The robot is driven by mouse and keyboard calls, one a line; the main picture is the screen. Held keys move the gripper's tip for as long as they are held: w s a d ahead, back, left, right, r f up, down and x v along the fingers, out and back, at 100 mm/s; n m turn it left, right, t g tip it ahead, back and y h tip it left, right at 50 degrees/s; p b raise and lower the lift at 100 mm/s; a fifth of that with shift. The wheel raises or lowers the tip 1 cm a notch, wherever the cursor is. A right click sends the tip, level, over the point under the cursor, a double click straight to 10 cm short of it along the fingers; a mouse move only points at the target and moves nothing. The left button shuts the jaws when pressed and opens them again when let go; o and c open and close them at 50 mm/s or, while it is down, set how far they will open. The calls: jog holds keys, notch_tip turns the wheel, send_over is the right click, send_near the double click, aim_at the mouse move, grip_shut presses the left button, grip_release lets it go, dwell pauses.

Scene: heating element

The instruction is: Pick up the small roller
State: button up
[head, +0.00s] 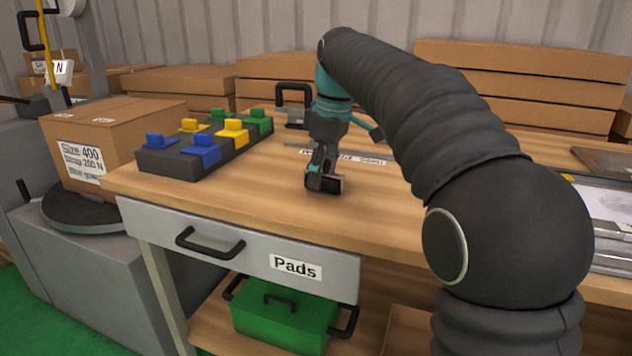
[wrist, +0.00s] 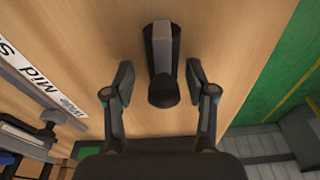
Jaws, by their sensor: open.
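The small roller is most likely the dark object with a grey strip and a rounded black end (wrist: 162,55), lying on the wooden table in the wrist view. My gripper (wrist: 159,78) is open, with one finger to each side of it and visible gaps between. In the head view my gripper (head: 318,174) points down close to the tabletop. A black piece (head: 332,185) shows at its tips there; the gripper partly hides it, and I cannot tell for certain whether it is the roller.
A dark block with coloured handled pieces (head: 177,158) stands left on the table (head: 390,215), near a cardboard box (head: 110,145). Tabletop in front is clear. A "Pads" drawer (head: 250,262) is below.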

grip_shut()
jog(key=shift+r, duration=0.1)
dwell(0.3)
notch_tip(320, 180, up, 4)
jog(key=shift+r+p, duration=0.15)
jog(key=shift+p, duration=0.65)
jog(key=s+d+r, duration=0.3)
jog(key=d+r, duration=0.3)
jog(key=d, duration=0.5)
jog(key=shift+s+r+p, duration=0.25)
jog(key=shift+p, duration=0.15)
